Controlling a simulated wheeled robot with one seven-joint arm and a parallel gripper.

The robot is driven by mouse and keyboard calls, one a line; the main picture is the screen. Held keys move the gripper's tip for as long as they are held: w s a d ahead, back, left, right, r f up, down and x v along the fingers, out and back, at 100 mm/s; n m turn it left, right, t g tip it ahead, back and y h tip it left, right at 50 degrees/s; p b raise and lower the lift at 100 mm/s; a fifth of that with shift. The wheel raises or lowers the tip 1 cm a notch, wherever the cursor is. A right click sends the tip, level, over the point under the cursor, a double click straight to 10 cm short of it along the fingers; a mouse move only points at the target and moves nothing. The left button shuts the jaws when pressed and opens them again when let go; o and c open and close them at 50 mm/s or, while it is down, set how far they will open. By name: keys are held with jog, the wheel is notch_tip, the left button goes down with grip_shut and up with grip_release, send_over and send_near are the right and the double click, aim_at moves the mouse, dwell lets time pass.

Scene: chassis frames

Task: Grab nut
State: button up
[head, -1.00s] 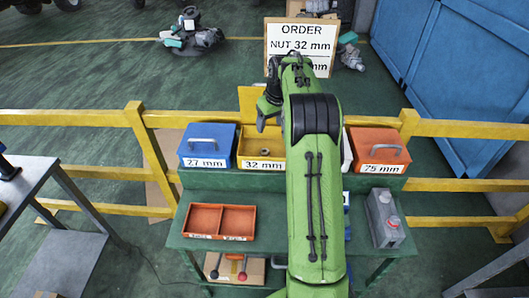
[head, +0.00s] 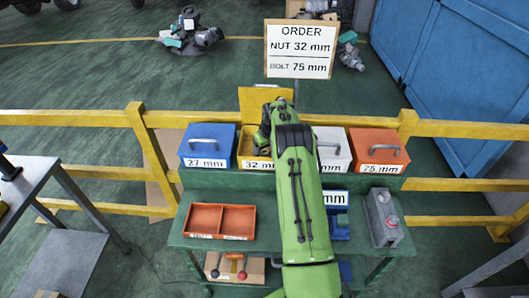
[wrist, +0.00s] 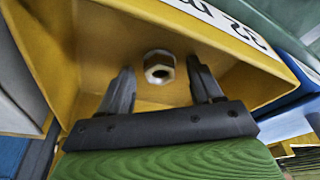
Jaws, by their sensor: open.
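In the wrist view a metal hex nut (wrist: 159,67) lies on the floor of the yellow bin. My gripper (wrist: 162,78) is open, its two dark fingers reaching into the bin on either side of the nut. The nut appears between the fingertips, with a gap on each side. In the head view the yellow bin marked 32 mm (head: 258,165) stands with its lid up, and my green arm covers part of it. My gripper is mostly hidden there behind the arm.
A blue box marked 27 mm (head: 208,147) stands left of the bin. A white box (head: 333,150) and an orange box marked 75 mm (head: 379,151) stand right. An orange two-part tray (head: 219,221) lies in front. An order board (head: 300,50) reads nut 32 mm, bolt 75 mm.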

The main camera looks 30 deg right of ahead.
jog(key=shift+s, duration=0.1)
jog(key=shift+c, duration=1.2)
jog(key=c, duration=0.9)
